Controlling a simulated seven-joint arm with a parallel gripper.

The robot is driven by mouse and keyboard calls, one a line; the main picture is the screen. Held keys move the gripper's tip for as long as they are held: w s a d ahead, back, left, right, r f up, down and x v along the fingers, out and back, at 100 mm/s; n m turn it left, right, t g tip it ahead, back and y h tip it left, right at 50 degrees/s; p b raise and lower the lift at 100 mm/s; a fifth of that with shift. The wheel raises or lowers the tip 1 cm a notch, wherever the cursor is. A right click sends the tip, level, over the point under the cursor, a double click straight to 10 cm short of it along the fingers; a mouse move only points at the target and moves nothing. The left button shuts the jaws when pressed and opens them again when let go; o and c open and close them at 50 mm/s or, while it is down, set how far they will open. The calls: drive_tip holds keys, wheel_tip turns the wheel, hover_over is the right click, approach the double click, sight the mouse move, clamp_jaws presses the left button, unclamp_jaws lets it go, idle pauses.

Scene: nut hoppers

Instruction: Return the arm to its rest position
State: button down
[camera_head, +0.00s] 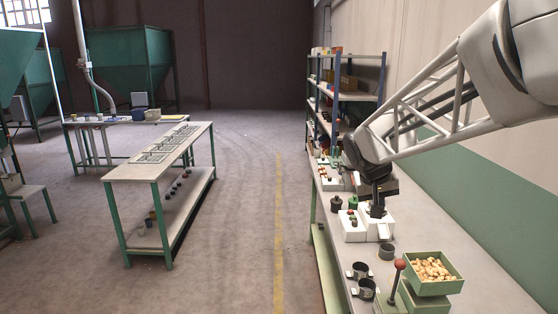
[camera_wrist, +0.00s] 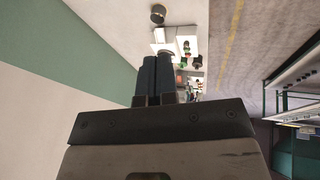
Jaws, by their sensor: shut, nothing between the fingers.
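My gripper (camera_head: 377,208) hangs at the end of my arm over the right-hand workbench, fingers pointing down. In the wrist view its two dark fingers (camera_wrist: 157,62) lie side by side, shut and empty. Its tips overlap a white box (camera_head: 384,224) on the bench in the head view. I cannot tell whether they touch it. In the wrist view a white base (camera_wrist: 172,38) with dark, green and red parts lies beyond the fingertips.
A green tray of nuts (camera_head: 433,270), a red-knobbed lever (camera_head: 399,265) and dark metal cups (camera_head: 364,289) stand nearer on the bench (camera_head: 480,255). Shelves (camera_head: 350,90) stand behind, a green and white wall (camera_head: 480,190) at right. The floor (camera_head: 245,200) left of the bench is clear.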

drive_tip(key=s+a+f+y, duration=0.1)
drive_tip(key=s+a+f, duration=0.1)
drive_tip(key=s, duration=1.3)
drive_tip(key=s+a+f+n+y, duration=0.1)
drive_tip(key=s+a+f+y, duration=0.1)
drive_tip(key=s, duration=1.4)
drive_tip(key=shift+a+f+g, duration=0.4)
drive_tip(key=shift+a+f, duration=0.4)
drive_tip(key=shift+a, duration=0.25)
drive_tip(key=shift+s, duration=0.1)
